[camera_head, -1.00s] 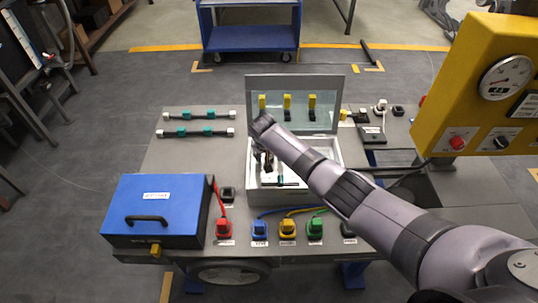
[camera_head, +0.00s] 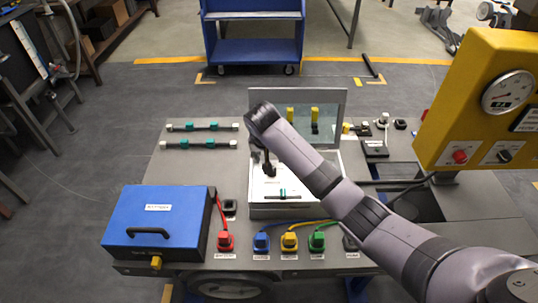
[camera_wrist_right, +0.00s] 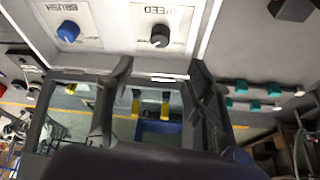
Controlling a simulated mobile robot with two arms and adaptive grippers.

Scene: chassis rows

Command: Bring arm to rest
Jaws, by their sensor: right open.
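My right arm comes in from the right in the head view. Its gripper (camera_head: 264,165) hangs over the open white box (camera_head: 328,172), pointing down. In the right wrist view the gripper's two fingers (camera_wrist_right: 160,78) are spread apart with nothing between them. The wrist view shows a white panel with a blue knob (camera_wrist_right: 68,31) marked BRUSH and a dark knob (camera_wrist_right: 160,36) marked SPEED. The fingers appear clear of both knobs. My left gripper is not in view.
The box's raised lid (camera_head: 335,100) stands behind the gripper. A blue case (camera_head: 150,215) is at the left, and a yellow gauge panel (camera_head: 475,75) stands at the right. Coloured plugs (camera_head: 289,242) line the front. Two dark bars (camera_head: 200,144) lie at the back left.

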